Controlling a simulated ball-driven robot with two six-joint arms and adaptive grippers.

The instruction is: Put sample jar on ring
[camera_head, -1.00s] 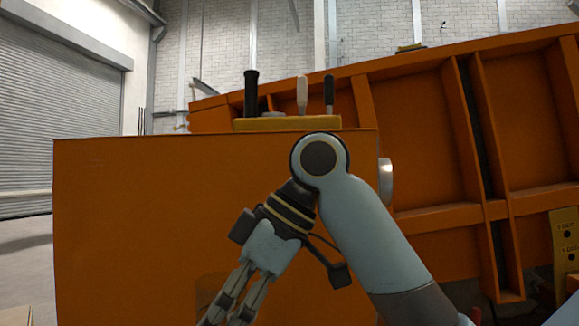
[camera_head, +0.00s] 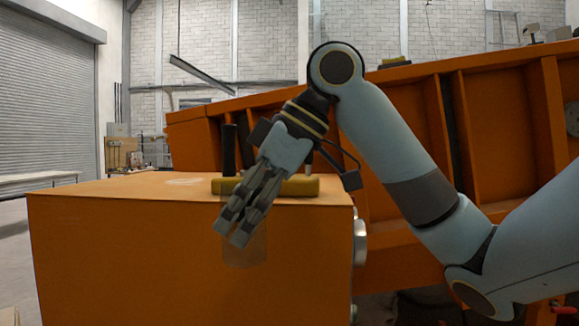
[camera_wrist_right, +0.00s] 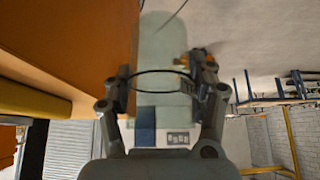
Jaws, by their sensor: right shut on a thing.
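A clear, see-through sample jar (camera_head: 247,250) hangs at the fingertips of my right gripper (camera_head: 236,236), in front of the face of an orange box. My right gripper is shut on it. In the right wrist view the jar (camera_wrist_right: 160,84) shows as a dark round rim between the two fingers of the right gripper (camera_wrist_right: 163,84). I cannot clearly make out the ring; a faint pale mark (camera_head: 187,181) lies on the box top. My left gripper is not in view.
The orange box (camera_head: 120,245) has a flat top, mostly clear at left. A yellow control block (camera_head: 300,186) with upright levers stands at its back right, partly behind my gripper. A ribbed orange sandbed wall (camera_head: 400,130) rises behind. A silver knob (camera_head: 360,242) sticks out at right.

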